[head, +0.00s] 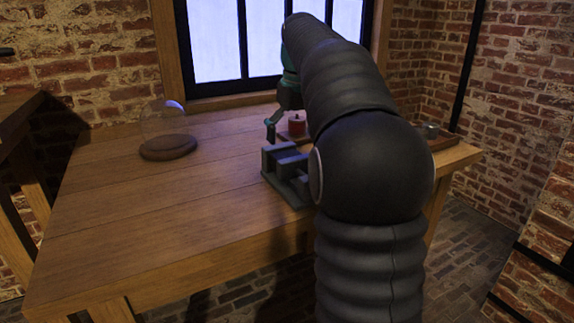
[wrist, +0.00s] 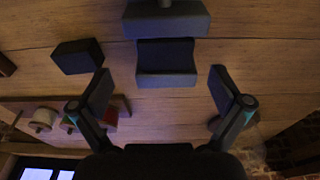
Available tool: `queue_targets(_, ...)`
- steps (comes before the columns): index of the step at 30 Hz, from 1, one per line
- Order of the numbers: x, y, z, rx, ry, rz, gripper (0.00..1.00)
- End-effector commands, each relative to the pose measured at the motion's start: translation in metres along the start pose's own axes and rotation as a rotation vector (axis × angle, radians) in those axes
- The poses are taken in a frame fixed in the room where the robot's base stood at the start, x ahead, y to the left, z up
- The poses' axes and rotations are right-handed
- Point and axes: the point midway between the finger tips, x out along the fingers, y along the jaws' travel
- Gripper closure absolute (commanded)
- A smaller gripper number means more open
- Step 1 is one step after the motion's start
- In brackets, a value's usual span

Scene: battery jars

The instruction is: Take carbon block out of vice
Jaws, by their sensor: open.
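The grey vice (head: 285,172) stands on the wooden table in the head view, partly hidden by my arm. In the wrist view it shows as a grey jaw part (wrist: 166,20) at the top and another grey part with a dark recessed face (wrist: 166,58) below. A dark angular block (wrist: 78,57) shows apart from these, to their left; I cannot tell for sure whether it is the carbon block. My gripper (wrist: 160,92) is open and empty, its fingers spread wide below the vice in this view. In the head view the gripper (head: 275,128) is just behind the vice, mostly hidden.
A clear dome on a round brown base (head: 168,147) stands at the left. The table's front left (head: 150,220) is clear.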

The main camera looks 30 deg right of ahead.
Motion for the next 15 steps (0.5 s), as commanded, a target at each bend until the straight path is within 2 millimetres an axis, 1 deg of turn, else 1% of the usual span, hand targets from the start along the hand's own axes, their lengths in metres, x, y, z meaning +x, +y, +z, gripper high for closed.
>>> queue_targets(5,0.011,-0.002,-0.001,-0.001,0.000,0.000,0.00)
queue_targets(12,0.044,-0.008,-0.005,-0.001,-0.001,-0.001,0.00)
queue_targets(15,0.052,-0.008,-0.005,-0.001,-0.001,0.000,0.00)
